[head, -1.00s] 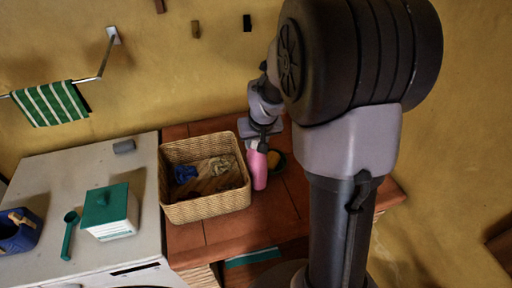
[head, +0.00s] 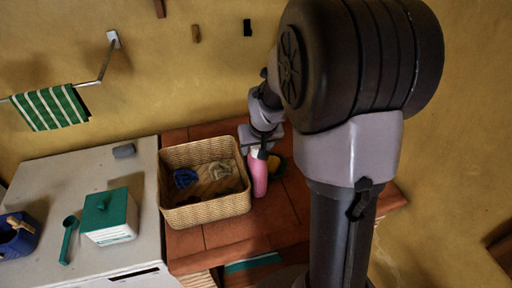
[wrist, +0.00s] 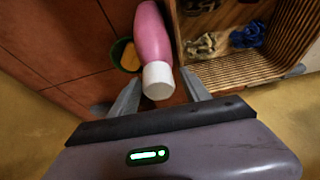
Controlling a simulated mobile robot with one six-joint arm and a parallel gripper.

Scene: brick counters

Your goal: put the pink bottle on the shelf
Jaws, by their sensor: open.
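The pink bottle (head: 259,177) with a white cap stands upright on the tiled counter, just right of a wicker basket. In the wrist view the bottle (wrist: 153,38) points its cap toward my gripper (wrist: 160,92). My gripper is open, with one finger on each side of the cap area. In the head view my gripper (head: 264,142) is at the bottle's top, partly hiding it. I cannot tell whether the fingers touch it. No shelf can be clearly made out.
The wicker basket (head: 207,208) holds blue and beige cloths, close beside the bottle. A dark green bowl with something yellow (wrist: 128,56) is on the bottle's other side. A green-lidded box (head: 110,215) stands on the white washer top (head: 135,255). Tiles in front of the bottle are clear.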

